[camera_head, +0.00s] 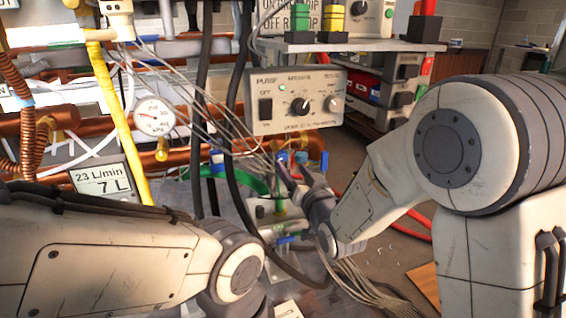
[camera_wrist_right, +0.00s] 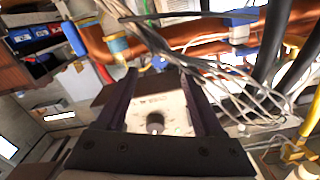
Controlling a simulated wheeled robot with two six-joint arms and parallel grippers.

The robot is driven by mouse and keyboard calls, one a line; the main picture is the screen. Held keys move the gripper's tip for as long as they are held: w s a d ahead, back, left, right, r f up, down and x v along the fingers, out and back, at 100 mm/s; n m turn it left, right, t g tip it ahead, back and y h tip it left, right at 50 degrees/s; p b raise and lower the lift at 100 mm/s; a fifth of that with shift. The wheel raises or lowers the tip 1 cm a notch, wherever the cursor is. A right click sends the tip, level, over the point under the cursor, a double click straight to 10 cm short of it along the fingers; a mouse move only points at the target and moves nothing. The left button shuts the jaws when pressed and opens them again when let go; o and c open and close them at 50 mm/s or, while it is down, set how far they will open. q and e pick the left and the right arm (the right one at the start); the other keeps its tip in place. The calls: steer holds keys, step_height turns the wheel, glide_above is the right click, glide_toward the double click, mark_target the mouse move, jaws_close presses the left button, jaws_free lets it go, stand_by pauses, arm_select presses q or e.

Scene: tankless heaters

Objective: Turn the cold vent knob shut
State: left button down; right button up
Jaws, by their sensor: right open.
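No label that I can read marks the cold vent knob, so I cannot tell which part it is. Small blue handles (camera_head: 301,157) sit on the pipework just beyond my right gripper (camera_head: 292,174), and another blue fitting (camera_head: 217,162) is further left. My right gripper is open. In the right wrist view its dark fingers (camera_wrist_right: 159,88) stand apart, with a pale panel and a dark round knob (camera_wrist_right: 155,122) seen between them; contact cannot be told. My left arm crosses the lower left of the head view, and its gripper does not show.
A pump control box (camera_head: 297,101) with a black dial is above my right gripper. A pressure gauge (camera_head: 154,117) and a flow display (camera_head: 104,182) are at left. Loose grey wires (camera_head: 200,105) and dark hoses (camera_head: 238,90) crowd the middle. A shelf unit (camera_head: 385,92) stands behind right.

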mark_target(283, 158)
steer(key=b+x, duration=0.1)
steer(key=x, duration=0.6)
steer(key=shift+w+a, duration=0.1)
steer(key=shift+w, duration=0.1)
jaws_close()
